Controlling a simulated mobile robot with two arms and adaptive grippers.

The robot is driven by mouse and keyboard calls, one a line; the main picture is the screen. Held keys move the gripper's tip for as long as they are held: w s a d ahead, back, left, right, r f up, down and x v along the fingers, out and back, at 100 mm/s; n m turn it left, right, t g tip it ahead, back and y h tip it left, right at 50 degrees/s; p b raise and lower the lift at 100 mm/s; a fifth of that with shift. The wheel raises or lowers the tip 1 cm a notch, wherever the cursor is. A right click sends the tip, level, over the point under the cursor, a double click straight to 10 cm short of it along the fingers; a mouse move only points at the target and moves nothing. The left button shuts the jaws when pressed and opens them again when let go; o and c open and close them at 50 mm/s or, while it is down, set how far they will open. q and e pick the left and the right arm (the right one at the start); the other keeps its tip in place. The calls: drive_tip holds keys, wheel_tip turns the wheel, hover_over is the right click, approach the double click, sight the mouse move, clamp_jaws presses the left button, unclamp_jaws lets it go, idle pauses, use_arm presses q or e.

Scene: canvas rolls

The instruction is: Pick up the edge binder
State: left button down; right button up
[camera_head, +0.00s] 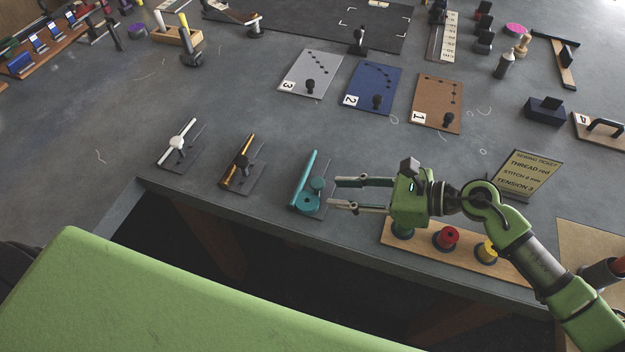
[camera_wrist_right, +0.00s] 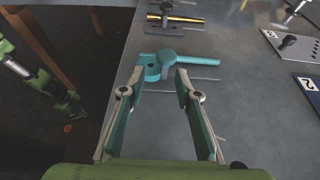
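A teal tool with a long bar, a round knob and a round disc (camera_head: 309,201) lies on a dark plate near the table's front edge. I take it to be the edge binder, though no label shows. It also shows in the right wrist view (camera_wrist_right: 190,59), just beyond the fingertips. My right gripper (camera_head: 338,192) is open and empty, fingers pointing left toward the teal tool, with its disc end ahead of the gap. Contact cannot be told. My left arm's end (camera_wrist_right: 68,106) shows small at the left of the wrist view, its fingers unclear.
A brass-coloured tool (camera_head: 239,163) and a white tool (camera_head: 178,142) lie on similar plates to the left. A wooden spool rack (camera_head: 468,247) is below my right gripper. Numbered boards (camera_head: 437,103) lie behind. A ticket sign (camera_head: 527,175) stands at right.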

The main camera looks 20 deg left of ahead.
sight(321, 198)
drive_tip(key=shift+w+a+f, duration=0.1)
drive_tip(key=shift+a+f, duration=0.1)
drive_tip(key=shift+a, duration=0.25)
drive_tip(key=shift+a+f, duration=0.1)
drive_tip(key=shift+a, duration=0.05)
drive_tip(key=shift+w+a+f+p, duration=0.2)
drive_tip(key=shift+a+f+p, duration=0.15)
drive_tip(key=shift+a+p, duration=0.25)
drive_tip(key=x, duration=0.2)
drive_tip(key=p+x, duration=0.1)
drive_tip(key=shift+w+f, duration=0.25)
drive_tip(key=shift+a+f, duration=0.1)
drive_tip(key=shift+a, duration=0.05)
use_arm(q)
drive_tip(key=w+r, duration=0.2)
drive_tip(key=shift+d+r, duration=0.1)
drive_tip(key=shift+r, duration=0.2)
use_arm(e)
clamp_jaws()
